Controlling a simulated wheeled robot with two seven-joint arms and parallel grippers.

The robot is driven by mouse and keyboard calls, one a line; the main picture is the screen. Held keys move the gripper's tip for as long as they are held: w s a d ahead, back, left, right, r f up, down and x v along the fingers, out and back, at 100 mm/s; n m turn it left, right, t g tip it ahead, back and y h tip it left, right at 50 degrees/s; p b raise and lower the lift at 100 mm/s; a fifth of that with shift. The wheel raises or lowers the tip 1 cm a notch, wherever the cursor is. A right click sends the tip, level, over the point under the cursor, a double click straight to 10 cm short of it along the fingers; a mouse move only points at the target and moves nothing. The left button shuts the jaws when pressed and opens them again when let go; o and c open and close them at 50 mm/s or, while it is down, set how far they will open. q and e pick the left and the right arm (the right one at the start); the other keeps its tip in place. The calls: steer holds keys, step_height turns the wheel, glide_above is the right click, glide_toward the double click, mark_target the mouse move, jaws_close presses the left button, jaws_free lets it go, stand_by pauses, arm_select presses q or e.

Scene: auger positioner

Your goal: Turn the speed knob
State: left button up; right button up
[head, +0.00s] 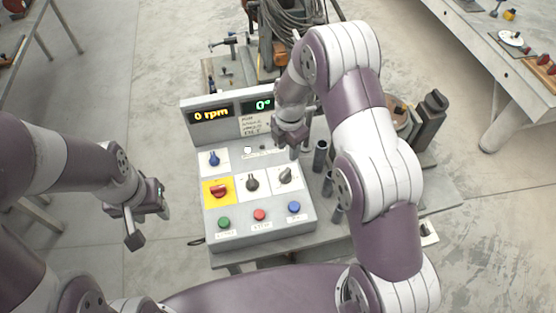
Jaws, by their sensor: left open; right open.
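A grey control box (258,220) stands on a bench in the middle. Its face has a blue knob (213,158) at upper left, a red knob (218,191) on a yellow plate, a black knob (252,183) in the middle and another black knob (286,176) at right. The labels are too small to show which is the speed knob. The display (211,115) reads 0 rpm. My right gripper (291,149) is open above the upper right of the panel, hiding part of it. My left gripper (148,226) is open and empty, left of the box.
Green (223,222), red (259,215) and blue (294,208) buttons line the box's front. Dark cylinders (320,156) stand right of it. Machinery with coiled cable (294,17) is behind. The floor left of the box is clear.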

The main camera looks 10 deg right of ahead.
mark_target(285, 173)
steer(key=f+n+p, duration=0.1)
steer(key=f, duration=0.2)
steer(key=f+n+p, duration=0.1)
steer(key=f+p, duration=0.1)
steer(key=f, duration=0.2)
steer(key=f+n+p, duration=0.1)
steer(key=f+n, duration=0.1)
steer(key=f, duration=0.2)
steer(key=shift+a+f+p, duration=0.25)
steer(key=shift+p, duration=0.05)
steer(key=shift+a+f, duration=0.15)
steer(key=shift+f, duration=0.25)
arm_select(q)
steer(key=r, duration=0.4)
steer(key=shift+s+a+r, duration=0.1)
steer(key=shift+a+r, duration=0.15)
steer(key=shift+a, duration=0.05)
arm_select(e)
steer(key=c, duration=0.3)
jaws_close()
